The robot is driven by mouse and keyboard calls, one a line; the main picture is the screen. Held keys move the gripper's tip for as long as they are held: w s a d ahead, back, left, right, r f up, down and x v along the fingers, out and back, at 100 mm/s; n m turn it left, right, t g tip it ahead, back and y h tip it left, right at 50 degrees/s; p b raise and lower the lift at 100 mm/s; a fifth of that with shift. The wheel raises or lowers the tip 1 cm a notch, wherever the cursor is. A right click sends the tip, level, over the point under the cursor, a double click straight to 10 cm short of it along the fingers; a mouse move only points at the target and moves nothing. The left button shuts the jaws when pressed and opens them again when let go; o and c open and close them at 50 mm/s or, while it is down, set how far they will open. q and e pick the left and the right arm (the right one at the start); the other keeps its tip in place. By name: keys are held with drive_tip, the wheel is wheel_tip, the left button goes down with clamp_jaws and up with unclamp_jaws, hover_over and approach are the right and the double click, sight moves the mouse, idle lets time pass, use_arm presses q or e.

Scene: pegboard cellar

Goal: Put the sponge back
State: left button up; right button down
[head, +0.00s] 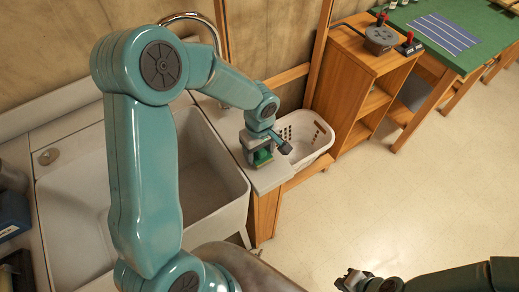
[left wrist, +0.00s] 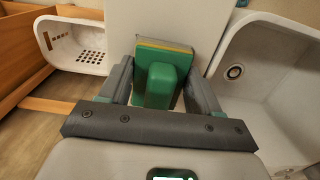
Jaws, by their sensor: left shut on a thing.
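The sponge (head: 262,157) is green, with a raised green block (left wrist: 160,84) and a thin yellow edge in the left wrist view. My left gripper (head: 258,152) is shut on this block, with one finger on each side in the left wrist view (left wrist: 162,88). The sponge is at the narrow pale counter strip (head: 268,178) between the sink and the laundry basket. I cannot tell whether it touches the strip. My right gripper (head: 355,281) is low in the head view, away from the sponge; its jaw opening is unclear.
The white sink (head: 225,205) lies left of the strip, with a curved tap (head: 190,16) behind it. A white perforated basket (head: 318,153) stands to the right. Beyond are a wooden shelf unit (head: 352,100) and a green-topped table (head: 483,22). The floor at right is clear.

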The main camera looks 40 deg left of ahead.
use_arm(q)
drive_tip(key=shift+w+f, duration=0.15)
drive_tip(key=shift+s+f+b, duration=0.15)
drive_tip(key=shift+s+b, duration=0.05)
drive_tip(key=shift+b, duration=0.15)
drive_tip(key=o, duration=0.9)
drive_tip(key=shift+w, duration=0.2)
drive_tip(key=shift+s, duration=0.15)
drive_tip(key=shift+r+p, duration=0.25)
drive_tip(key=shift+p, duration=0.05)
wheel_tip(320, 180, up, 11)
drive_tip(key=shift+r, duration=0.55)
drive_tip(key=shift+f, duration=0.1)
